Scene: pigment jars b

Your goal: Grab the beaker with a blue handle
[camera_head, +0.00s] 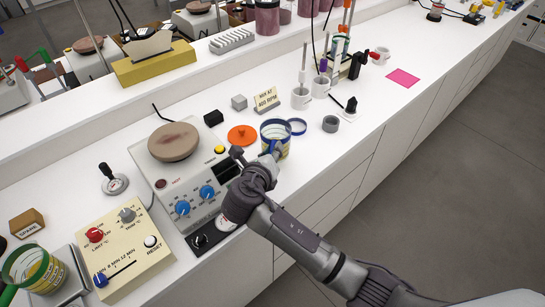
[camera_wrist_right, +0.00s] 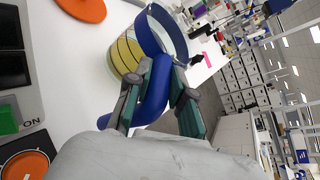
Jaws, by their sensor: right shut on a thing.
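The beaker with a blue handle (camera_head: 283,141) stands on the white bench in the head view, with a blue rim and a yellow marked body. In the right wrist view the beaker (camera_wrist_right: 122,56) shows at the top, its blue handle (camera_wrist_right: 157,88) pointing toward me. My right gripper (camera_head: 269,158) is at the near side of the beaker. In the wrist view the right gripper's fingers (camera_wrist_right: 158,98) sit on either side of the handle, shut on it. The beaker appears to rest on the bench. My left gripper is not in view.
A stirrer with a round brown plate (camera_head: 174,141) stands left of the beaker. A green-rimmed beaker (camera_head: 38,268) is at the lower left.

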